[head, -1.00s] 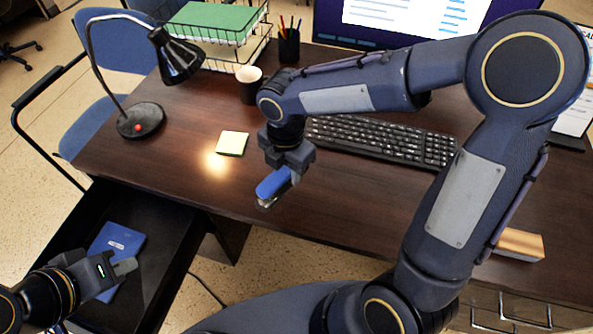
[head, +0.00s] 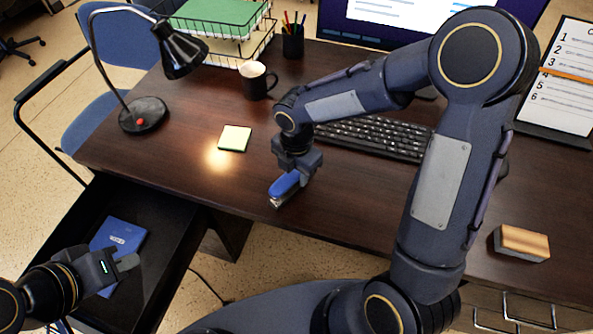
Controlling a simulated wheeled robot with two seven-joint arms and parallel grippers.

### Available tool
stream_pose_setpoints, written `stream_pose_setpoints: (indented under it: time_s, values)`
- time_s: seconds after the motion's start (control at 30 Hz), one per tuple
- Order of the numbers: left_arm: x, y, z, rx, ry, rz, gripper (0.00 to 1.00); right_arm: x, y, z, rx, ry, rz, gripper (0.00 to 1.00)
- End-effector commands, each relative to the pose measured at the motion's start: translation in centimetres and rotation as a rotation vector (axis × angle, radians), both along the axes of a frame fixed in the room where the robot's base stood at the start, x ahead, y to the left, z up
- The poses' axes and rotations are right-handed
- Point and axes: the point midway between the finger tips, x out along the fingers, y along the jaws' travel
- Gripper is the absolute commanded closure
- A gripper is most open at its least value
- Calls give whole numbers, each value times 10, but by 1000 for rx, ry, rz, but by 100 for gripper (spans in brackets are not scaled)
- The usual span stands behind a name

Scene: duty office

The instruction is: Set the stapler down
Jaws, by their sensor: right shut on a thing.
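The blue stapler (head: 285,187) is near the front edge of the dark desk, tilted in the picture. My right gripper (head: 290,173) is above it and shut on it. I cannot tell whether the stapler's underside touches the desk top. My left gripper (head: 128,264) is at the lower left, over the open drawer; its finger gap is not clear from this angle.
A blue book (head: 116,240) lies in the open drawer (head: 165,235). Desk around the stapler is clear.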

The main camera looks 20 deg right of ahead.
Motion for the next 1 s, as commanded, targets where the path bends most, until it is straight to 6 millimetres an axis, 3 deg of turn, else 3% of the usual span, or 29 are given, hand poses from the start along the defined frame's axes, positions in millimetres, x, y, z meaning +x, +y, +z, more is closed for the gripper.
stream_pose_setpoints:
  time_s: [0.03,0.07,0.2,0.6,1.0]
  values:
    - [0,0,-2,0,0,0,100,0,0,-3,0,0,0,97]
    - [0,0,-2,0,0,0,100,0,0,-2,0,0,0,65]
    - [0,0,-1,0,0,0,100,0,0,-2,-1,1,0,47]
    - [0,0,3,0,0,0,100,0,0,8,1,-2,-1,46]
    - [0,0,16,0,0,0,100,1,0,88,2,-5,-1,46]
